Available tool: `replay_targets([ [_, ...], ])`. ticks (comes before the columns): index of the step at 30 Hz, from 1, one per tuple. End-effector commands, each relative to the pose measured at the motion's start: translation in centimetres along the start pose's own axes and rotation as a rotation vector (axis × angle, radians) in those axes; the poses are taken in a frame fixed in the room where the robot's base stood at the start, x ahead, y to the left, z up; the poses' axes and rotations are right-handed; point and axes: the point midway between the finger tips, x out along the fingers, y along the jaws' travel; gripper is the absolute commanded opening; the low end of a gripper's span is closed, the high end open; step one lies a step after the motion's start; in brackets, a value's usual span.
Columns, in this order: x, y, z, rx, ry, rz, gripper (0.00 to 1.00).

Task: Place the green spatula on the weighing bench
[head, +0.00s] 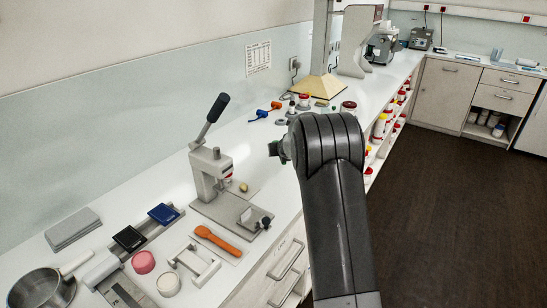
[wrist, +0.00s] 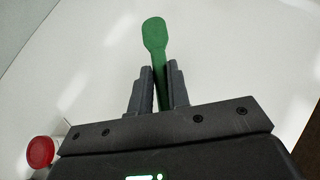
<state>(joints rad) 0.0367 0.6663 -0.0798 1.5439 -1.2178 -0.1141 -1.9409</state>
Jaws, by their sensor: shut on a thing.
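My gripper (wrist: 159,90) is shut on the green spatula (wrist: 154,38) in the wrist view. The spatula's broad end points away from me, past the fingertips, over a plain white surface. I cannot tell from these views whether the spatula touches the bench. No label shows which part is the weighing bench.
A lever press (head: 209,170) stands left of my gripper. An orange spatula (head: 217,240), pink and white pots and a saucepan (head: 45,288) are nearer. A red cap (wrist: 40,152) is close at the wrist view's lower left.

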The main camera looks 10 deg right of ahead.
Motion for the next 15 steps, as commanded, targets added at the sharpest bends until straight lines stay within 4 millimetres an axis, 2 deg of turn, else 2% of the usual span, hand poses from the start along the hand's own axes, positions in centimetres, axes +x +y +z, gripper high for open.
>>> replay_targets([
  [1, -0.9, -1.0, 0.3, 0.003, -0.002, -0.001, 0.0],
  [6, -3.2, -3.5, 0.8, 0.002, -0.002, 0.0, 0.0],
  [15, -6.0, -6.3, 1.5, -0.002, -0.002, 0.001, 0.0],
])
